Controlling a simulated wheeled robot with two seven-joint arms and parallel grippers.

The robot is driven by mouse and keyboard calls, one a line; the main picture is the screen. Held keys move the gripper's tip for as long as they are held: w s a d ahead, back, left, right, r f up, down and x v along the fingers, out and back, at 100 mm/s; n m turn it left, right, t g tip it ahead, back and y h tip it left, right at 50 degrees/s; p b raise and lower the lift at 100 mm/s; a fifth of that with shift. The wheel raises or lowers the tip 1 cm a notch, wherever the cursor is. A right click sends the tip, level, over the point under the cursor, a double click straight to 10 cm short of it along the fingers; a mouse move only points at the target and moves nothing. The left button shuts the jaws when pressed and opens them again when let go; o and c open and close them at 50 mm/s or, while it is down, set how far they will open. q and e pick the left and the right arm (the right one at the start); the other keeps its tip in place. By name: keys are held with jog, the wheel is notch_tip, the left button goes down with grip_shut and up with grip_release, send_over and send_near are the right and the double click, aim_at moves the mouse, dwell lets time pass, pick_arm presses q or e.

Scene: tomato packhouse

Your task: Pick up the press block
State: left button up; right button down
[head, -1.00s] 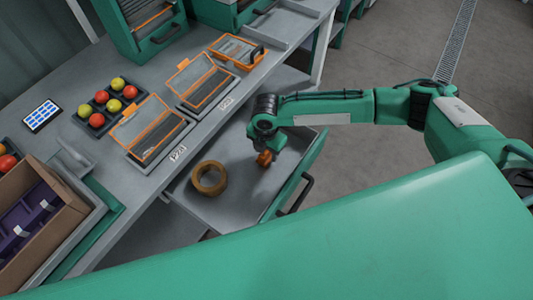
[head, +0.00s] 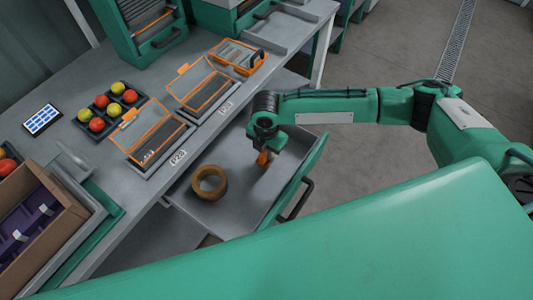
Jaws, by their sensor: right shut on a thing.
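My right gripper (head: 264,150) reaches down into the open drawer (head: 235,205) near its right side. It is shut on a small orange-brown piece (head: 263,158), which looks like the press block. The piece shows only in part below the jaws, and I cannot tell whether it touches the drawer floor. A brown ring (head: 209,182), like a roll of tape, lies in the drawer to the left of the gripper. My left gripper is not in view.
The grey bench (head: 75,150) carries orange-framed boxes (head: 157,140), a tray of red and yellow tomatoes (head: 98,124) and a tablet (head: 42,119). A cardboard box (head: 62,222) with purple inserts stands at the left. The drawer front has a dark handle (head: 297,200).

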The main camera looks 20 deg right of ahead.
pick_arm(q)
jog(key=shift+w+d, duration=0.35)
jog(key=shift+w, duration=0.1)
pick_arm(e)
notch_tip(320, 180, up, 18)
jog(key=shift+f, duration=0.2)
